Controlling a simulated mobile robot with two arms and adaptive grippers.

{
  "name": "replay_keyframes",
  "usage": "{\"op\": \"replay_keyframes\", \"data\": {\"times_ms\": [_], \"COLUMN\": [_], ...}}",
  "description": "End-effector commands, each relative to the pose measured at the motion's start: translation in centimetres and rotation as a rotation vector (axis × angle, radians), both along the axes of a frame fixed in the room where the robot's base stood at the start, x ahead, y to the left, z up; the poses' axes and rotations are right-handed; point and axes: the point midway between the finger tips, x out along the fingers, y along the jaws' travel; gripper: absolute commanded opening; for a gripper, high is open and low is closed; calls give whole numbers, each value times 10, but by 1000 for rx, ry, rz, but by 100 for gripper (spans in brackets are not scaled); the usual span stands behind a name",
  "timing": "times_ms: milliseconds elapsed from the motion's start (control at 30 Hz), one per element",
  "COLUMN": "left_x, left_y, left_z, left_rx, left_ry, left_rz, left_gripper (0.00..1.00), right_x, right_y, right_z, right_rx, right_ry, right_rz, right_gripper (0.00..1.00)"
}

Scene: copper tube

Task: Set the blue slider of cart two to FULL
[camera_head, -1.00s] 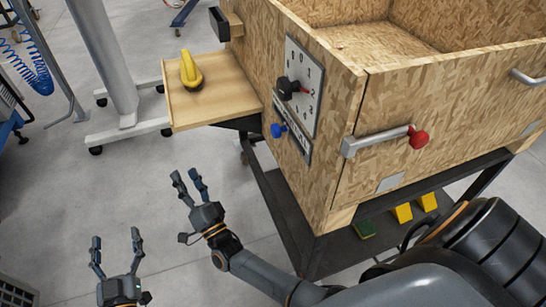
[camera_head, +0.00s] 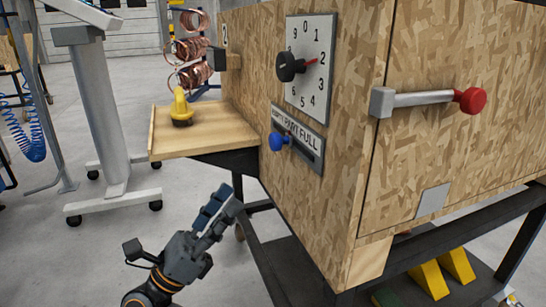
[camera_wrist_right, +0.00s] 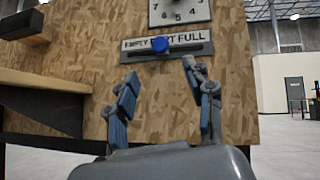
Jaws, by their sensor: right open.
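The blue slider (camera_head: 278,141) is a round knob on a slotted plate (camera_head: 310,141) marked EMPTY, PART, FULL, on the wooden side of the cart crate (camera_head: 345,200). In the head view it shows toward the EMPTY end. In the right wrist view the blue knob (camera_wrist_right: 160,43) covers some of the word PART, left of FULL. My right gripper (camera_head: 228,198) is open, below and left of the slider, apart from it. In the right wrist view its open fingers (camera_wrist_right: 160,70) point up, with the knob beyond and between the tips. My left gripper is out of view.
A numbered dial (camera_head: 308,66) with a black pointer sits above the slider. A wooden side shelf (camera_head: 200,140) holds a yellow object (camera_head: 181,106). A red-knobbed handle (camera_head: 470,100) is on the adjacent face. A grey stand (camera_head: 100,110) is at left.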

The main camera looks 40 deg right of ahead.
Motion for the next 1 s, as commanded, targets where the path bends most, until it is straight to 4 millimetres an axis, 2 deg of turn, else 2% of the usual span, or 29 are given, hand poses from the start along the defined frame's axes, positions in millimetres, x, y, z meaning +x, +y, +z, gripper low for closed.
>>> {"op": "replay_keyframes", "data": {"times_ms": [600,800,1000], "left_x": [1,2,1], "left_y": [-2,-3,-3], "left_z": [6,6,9], "left_rx": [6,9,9], "left_ry": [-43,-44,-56], "left_rz": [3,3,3], "left_gripper": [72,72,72], "right_x": [-4,-4,-4], "right_y": [-81,-94,-96], "right_z": [79,91,94], "right_rx": [-6,-4,-5], "right_ry": [-1,2,3], "right_rz": [-3,-1,-2], "right_gripper": [52,52,52]}}
